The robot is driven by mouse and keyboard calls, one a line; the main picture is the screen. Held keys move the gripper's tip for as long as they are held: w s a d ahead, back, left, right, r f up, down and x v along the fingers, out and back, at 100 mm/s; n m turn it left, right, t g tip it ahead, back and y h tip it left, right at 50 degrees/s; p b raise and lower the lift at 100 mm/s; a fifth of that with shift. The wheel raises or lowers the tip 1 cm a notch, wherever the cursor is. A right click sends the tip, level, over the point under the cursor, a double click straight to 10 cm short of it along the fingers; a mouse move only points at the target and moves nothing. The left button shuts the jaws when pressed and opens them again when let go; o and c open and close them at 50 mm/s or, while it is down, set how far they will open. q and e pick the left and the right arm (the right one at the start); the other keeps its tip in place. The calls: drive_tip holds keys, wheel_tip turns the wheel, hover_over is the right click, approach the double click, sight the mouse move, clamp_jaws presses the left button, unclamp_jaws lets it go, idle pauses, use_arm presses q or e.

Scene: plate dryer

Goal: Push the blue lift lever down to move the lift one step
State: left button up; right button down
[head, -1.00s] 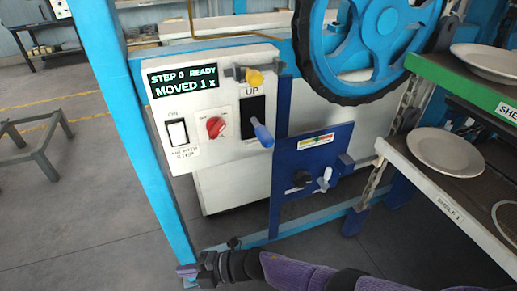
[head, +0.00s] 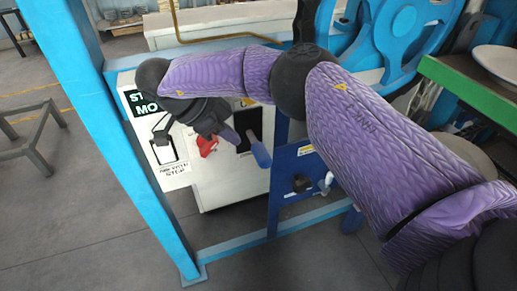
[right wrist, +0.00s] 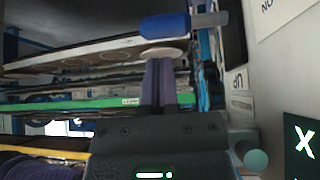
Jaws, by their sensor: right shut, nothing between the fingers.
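The blue lift lever (head: 260,150) sticks out from its black slot (head: 246,125) on the white control panel. My right gripper (head: 236,140) is in front of the panel, just left of the lever. Its purple fingers are closed together with nothing between them. In the right wrist view the shut fingers (right wrist: 158,66) point toward the blue lever (right wrist: 165,26), with a small gap seen between tips and lever. My forearm hides the panel's top and the "UP" label in the head view. My left gripper is not in view.
A red knob (head: 206,146) and a white rocker switch (head: 163,150) are left of the lever. A display (head: 138,104) is partly hidden. A dark blue plate (head: 290,182) stands right of the lever. A blue post (head: 100,130) is at left, a green shelf (head: 470,90) at right.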

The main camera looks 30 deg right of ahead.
sight(257, 154)
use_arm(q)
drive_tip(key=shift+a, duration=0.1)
use_arm(e)
drive_tip(key=shift+d+r, duration=0.1)
drive_tip(key=shift+r, duration=0.05)
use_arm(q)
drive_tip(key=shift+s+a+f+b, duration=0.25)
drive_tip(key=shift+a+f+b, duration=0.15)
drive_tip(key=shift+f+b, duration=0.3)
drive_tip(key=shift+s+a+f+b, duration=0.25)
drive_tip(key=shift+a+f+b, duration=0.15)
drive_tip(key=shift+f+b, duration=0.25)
use_arm(e)
drive_tip(key=shift+x, duration=3.5)
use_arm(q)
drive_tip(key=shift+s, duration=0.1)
